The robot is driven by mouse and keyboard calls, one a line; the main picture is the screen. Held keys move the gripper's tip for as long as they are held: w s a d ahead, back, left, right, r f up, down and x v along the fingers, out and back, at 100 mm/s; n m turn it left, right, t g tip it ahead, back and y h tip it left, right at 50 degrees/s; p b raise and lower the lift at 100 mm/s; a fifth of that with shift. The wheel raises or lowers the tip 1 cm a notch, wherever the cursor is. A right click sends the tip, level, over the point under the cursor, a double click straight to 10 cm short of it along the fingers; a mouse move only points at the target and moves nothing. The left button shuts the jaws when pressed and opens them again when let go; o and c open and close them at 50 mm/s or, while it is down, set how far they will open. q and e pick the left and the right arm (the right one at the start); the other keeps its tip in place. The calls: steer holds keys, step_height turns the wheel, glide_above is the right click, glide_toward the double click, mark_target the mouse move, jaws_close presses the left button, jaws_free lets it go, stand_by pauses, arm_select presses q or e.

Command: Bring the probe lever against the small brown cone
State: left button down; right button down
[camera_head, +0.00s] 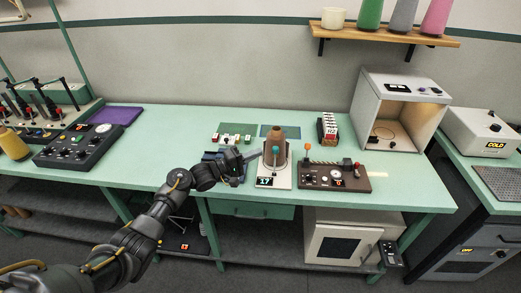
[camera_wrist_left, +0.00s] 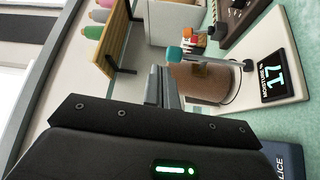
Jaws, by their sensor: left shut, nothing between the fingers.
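The small brown cone (camera_head: 279,134) stands upright on a white moisture meter (camera_head: 274,183) near the middle of the bench. The cone shows sideways in the left wrist view (camera_wrist_left: 203,84). The probe lever (camera_head: 275,150) has a teal knob and stands at the cone's front; it also shows in the left wrist view (camera_wrist_left: 175,54), its rod running across the cone. I cannot tell whether the probe touches the cone. The meter's screen (camera_wrist_left: 274,76) reads 17. My left gripper (camera_head: 260,152) is shut and empty, just left of the lever; its fingers also show in the wrist view (camera_wrist_left: 162,88). My right gripper is out of view.
A brown control box (camera_head: 340,178) stands right of the meter, with a rack of cards (camera_head: 328,128) behind it. A dark blue device (camera_head: 212,156) lies left, partly behind my gripper. A white open-fronted cabinet (camera_head: 400,105) is at the right.

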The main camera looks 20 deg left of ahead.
arm_select(q)
steer(key=s+a+r+b, duration=0.2)
steer(key=s+a, duration=0.5)
steer(key=shift+b, duration=0.35)
steer(key=shift+w, duration=0.1)
